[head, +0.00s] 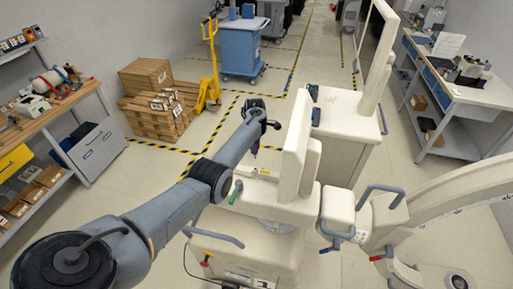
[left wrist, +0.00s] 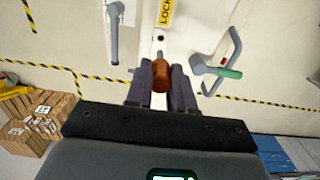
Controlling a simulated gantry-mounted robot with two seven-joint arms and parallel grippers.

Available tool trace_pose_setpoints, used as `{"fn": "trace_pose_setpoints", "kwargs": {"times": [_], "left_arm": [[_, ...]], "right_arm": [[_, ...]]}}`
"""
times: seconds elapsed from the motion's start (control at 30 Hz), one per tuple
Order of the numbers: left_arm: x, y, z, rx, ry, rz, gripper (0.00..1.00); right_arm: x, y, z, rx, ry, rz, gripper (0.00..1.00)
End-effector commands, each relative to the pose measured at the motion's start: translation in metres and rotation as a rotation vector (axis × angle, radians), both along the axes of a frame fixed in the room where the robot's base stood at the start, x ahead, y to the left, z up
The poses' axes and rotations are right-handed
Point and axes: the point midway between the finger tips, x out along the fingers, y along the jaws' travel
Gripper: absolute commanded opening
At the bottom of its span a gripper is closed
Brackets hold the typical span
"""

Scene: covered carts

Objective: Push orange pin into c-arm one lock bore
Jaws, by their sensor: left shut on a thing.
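My left gripper (left wrist: 161,88) is shut on the orange pin (left wrist: 161,76) in the left wrist view. The pin points away from the gripper toward a white panel of the c-arm cart. A small dark hole, the lock bore (left wrist: 160,38), shows beyond the pin tip, below a yellow LOCK label (left wrist: 166,12). A gap shows in the picture between tip and hole; I cannot tell the depth. In the head view the gripper (head: 254,149) hangs above the white c-arm cart (head: 268,194), and the pin is too small to make out. My right gripper is not in view.
A green-gripped handle (left wrist: 229,73) stands right of the bore, and a grey handle (left wrist: 114,45) left of it. In the head view, an upright white monitor panel (head: 297,150) stands close right of my gripper.

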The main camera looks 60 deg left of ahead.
Motion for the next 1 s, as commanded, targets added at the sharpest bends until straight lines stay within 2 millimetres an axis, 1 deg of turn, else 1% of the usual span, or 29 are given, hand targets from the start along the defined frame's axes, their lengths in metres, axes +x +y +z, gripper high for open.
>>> {"fn": "trace_pose_setpoints", "kwargs": {"times": [0.03, 0.13, 0.5, 0.73, 1.0], "left_arm": [[-0.001, 0.001, 0.004, 0.002, 0.001, 0.0, 0.0], [-0.002, 0.001, 0.005, 0.004, 0.005, 0.0, 0.0], [-0.003, 0.001, 0.004, 0.003, 0.007, -0.001, 0.0], [-0.003, 0.0, 0.005, 0.002, 0.008, 0.0, 0.0], [-0.003, 0.0, -0.014, 0.002, 0.007, 0.0, 0.0]], "right_arm": [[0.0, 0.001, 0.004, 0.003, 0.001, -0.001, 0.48], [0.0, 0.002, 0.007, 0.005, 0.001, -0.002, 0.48], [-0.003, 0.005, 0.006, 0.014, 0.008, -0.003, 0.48], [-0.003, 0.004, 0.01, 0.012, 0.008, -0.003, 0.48], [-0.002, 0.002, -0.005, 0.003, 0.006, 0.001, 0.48]]}}
